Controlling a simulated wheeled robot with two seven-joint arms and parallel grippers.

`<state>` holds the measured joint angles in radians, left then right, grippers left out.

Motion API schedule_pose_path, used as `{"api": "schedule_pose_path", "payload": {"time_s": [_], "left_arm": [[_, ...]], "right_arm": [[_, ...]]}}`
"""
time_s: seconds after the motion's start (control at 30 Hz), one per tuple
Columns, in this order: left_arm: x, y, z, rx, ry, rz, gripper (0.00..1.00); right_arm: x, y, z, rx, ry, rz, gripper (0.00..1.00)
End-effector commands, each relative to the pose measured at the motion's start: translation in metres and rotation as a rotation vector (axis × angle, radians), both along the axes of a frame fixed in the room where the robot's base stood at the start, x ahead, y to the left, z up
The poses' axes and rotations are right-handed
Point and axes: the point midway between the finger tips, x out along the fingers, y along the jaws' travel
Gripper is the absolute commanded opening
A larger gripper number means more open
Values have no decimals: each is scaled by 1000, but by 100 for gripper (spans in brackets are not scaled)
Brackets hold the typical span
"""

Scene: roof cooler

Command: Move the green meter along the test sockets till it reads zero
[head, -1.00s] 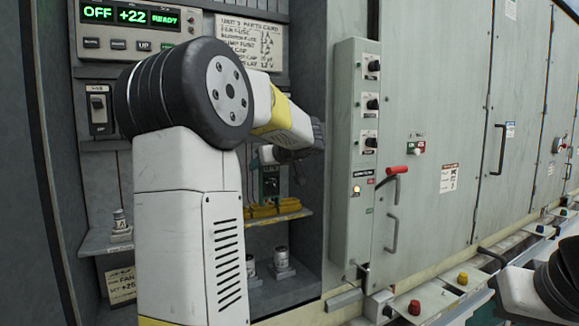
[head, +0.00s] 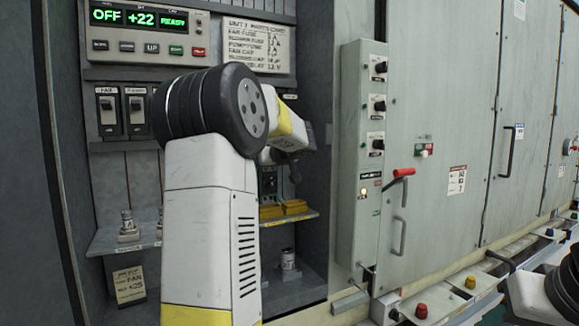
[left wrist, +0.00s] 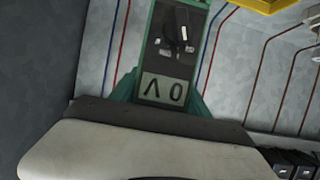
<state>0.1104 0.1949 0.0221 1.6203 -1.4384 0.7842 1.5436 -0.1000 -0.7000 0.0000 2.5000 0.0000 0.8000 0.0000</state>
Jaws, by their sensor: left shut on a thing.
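The green meter (left wrist: 178,45) is held in my left gripper (left wrist: 160,108), which is shut on it in the left wrist view. Its small display (left wrist: 165,88) shows a 0 and a V-shaped mark, turned over in this view. In the head view the meter (head: 268,180) shows as a small dark green shape at the back of the open cabinet, partly behind my left arm. The left gripper there is mostly hidden by the arm. I cannot make out the test sockets or whether the meter touches one. My right gripper is out of view.
The display panel (head: 150,18) reads OFF, +22, READY. Two switches (head: 122,112) sit below it. A narrow control box (head: 358,150) and red-handled lever (head: 398,174) stand to the right. Coloured wires (left wrist: 222,40) run behind the meter.

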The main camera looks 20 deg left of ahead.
Motion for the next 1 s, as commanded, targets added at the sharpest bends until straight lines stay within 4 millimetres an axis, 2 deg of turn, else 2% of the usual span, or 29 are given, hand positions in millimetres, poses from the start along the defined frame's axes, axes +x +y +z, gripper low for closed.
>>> {"api": "schedule_pose_path", "payload": {"time_s": [0.5, 1.0], "left_arm": [[-1, -1, -29, 1, 1, 0, 0], [-1, -1, -35, 1, -1, -1, 0]], "right_arm": [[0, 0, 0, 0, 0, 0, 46], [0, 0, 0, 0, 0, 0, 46]]}}
